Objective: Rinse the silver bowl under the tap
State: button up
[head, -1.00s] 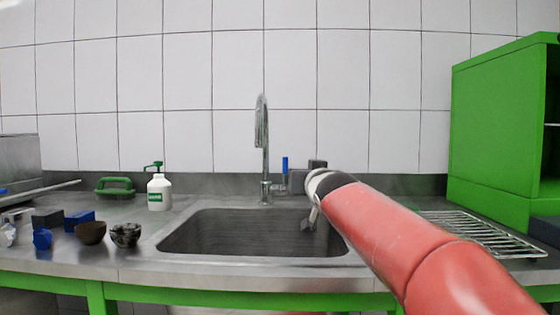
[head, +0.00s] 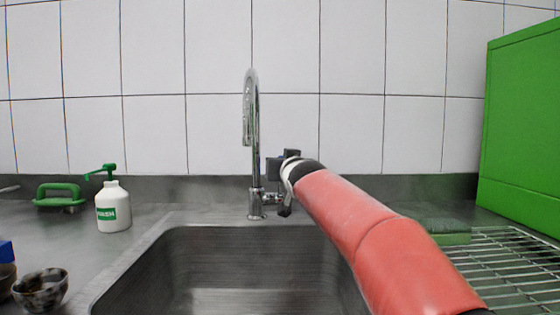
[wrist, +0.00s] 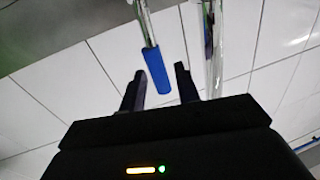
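The mottled silver bowl (head: 40,290) stands on the counter left of the sink, at the lower left of the head view. The chrome tap (head: 250,125) rises behind the sink (head: 235,270), and no water shows at its spout. My gripper (head: 278,166) is beside the tap, on its right. In the wrist view my gripper (wrist: 159,84) has its two fingers apart. The blue tap lever (wrist: 157,70) lies in the gap between them in the picture, touching neither visibly. The head view hides the lever behind my gripper.
A dark bowl (head: 6,279) and a blue block (head: 5,251) are cut off at the left edge. A white soap bottle (head: 113,208) and a green-handled tool (head: 59,193) stand on the left counter. A wire rack (head: 500,265) and green cabinet (head: 525,140) are on the right.

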jog(key=shift+w+a+p, duration=0.15)
jog(key=shift+w, duration=0.6)
jog(key=shift+w+a+p, duration=0.15)
jog(key=shift+w, duration=0.6)
jog(key=shift+c, duration=0.3)
grip_shut()
